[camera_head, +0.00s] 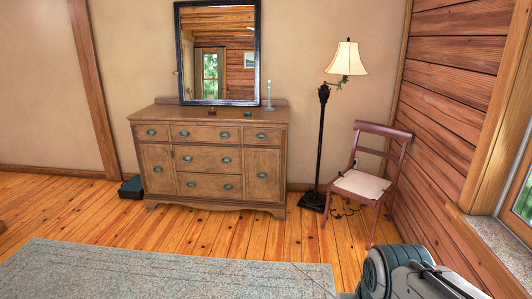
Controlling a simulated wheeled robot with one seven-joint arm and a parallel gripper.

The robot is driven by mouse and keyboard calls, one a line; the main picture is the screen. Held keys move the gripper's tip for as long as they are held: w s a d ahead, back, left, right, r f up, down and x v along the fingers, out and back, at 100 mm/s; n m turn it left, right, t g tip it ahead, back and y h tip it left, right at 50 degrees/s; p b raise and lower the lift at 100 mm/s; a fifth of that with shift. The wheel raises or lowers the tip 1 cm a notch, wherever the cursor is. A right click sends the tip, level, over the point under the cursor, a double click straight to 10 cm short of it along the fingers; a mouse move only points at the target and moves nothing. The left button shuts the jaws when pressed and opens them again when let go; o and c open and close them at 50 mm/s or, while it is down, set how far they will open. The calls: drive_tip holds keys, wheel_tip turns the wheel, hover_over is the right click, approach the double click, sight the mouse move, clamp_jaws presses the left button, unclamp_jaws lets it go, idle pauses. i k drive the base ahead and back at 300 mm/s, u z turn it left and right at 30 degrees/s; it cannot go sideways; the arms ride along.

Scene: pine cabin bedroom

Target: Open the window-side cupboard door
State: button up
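A brown wooden dresser (165,113) stands against the far wall, with drawers across the top and down the middle. It has a cupboard door at each lower side. The right cupboard door (262,188), on the window side, looks closed flush with the front. Its oval green-grey handle (262,174) sits near the middle of the door. The left cupboard door (157,160) also looks closed. Part of my arm shows at the bottom right, well in front of the dresser. My gripper's fingers are not visible.
A floor lamp (322,130) and a wooden chair (360,185) stand right of the dresser. A grey rug (170,275) covers the near floor. A dark box (131,187) sits left of the dresser. Bare plank floor (225,232) lies before the dresser. The window (522,195) is at the right.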

sight(262, 165)
drive_tip(key=u, duration=0.6)
drive_tip(key=i, duration=1.7)
drive_tip(key=u, duration=0.35)
drive_tip(key=i, duration=1.85)
drive_tip(key=z, duration=0.65)
drive_tip(key=i, duration=1.35)
drive_tip(key=z, duration=0.5)
